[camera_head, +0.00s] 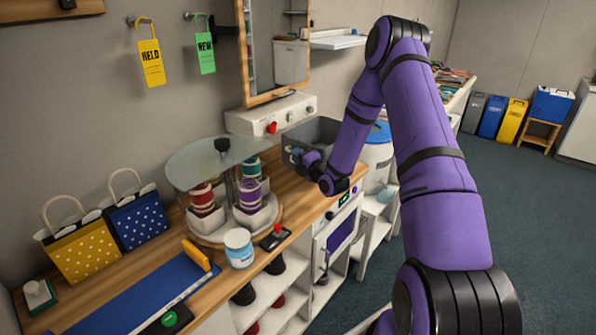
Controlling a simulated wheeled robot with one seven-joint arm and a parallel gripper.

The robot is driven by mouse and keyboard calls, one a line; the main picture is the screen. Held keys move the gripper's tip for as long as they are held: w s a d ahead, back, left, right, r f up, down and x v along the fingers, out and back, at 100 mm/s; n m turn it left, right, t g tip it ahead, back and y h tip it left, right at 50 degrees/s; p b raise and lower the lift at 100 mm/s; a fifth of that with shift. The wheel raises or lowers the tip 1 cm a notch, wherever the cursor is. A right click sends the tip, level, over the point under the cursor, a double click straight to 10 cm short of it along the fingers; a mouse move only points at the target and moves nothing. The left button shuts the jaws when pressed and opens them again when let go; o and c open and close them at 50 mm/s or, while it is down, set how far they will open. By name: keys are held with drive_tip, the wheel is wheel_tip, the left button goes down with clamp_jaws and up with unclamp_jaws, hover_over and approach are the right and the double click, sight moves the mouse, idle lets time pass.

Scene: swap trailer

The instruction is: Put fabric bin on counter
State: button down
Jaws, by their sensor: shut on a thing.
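A dark grey open-topped bin (318,133), which looks like the fabric bin, is at the far end of the wooden counter (300,189). My purple arm reaches over to it from the right. My gripper (298,155) is shut on the bin's near wall. My wrist and forearm hide part of the bin's right side. I cannot tell whether its base touches the counter or is held just above it.
A white box with a red knob (272,113) stands beside the bin against the wall. A round carousel with spools (211,232) and a white jar (239,246) are nearer. Polka-dot bags (82,250) stand at left. A white barrel (375,165) is beyond the counter's end.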

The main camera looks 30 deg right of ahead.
drive_tip(key=shift+f, duration=2.9)
drive_tip(key=c, duration=1.2)
unclamp_jaws()
drive_tip(key=shift+o, duration=0.2)
drive_tip(key=shift+s, duration=0.1)
